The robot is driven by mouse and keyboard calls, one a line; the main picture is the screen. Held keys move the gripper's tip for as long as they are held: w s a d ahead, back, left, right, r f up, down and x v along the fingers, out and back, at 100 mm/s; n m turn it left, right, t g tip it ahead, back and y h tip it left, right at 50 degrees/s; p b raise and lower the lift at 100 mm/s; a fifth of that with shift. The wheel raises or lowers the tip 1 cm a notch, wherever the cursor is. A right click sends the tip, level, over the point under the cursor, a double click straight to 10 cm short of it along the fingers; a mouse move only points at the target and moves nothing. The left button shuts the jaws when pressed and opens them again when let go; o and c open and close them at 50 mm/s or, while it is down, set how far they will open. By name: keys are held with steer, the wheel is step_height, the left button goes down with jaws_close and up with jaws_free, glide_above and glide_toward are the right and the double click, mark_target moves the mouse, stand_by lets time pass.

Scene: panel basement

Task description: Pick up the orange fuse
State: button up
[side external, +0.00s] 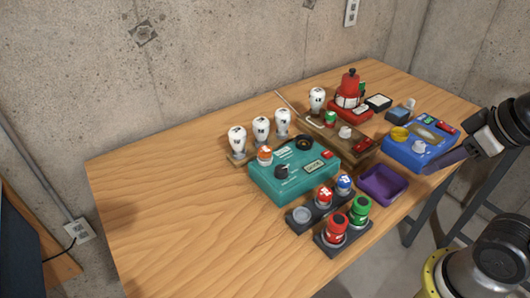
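The orange fuse (265,153), orange with a white band, sits upright at the left back corner of the teal box (268,190). It looks seated in a socket there, though its base is hard to make out. My gripper (432,169) is at the right side of the view, beside the blue box and well to the right of the fuse. Its dark fingers point down to the left, and I cannot tell whether they are apart or together. I see nothing held in it.
Three white bulbs (261,128) stand just behind the fuse. Red, blue and green fuses stand in dark holders (328,208) in front. A purple tray (383,198), a wooden box (354,150) and a blue box (408,153) lie to the right. The table's left part (160,200) is clear.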

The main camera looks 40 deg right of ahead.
steer(key=o, duration=0.8)
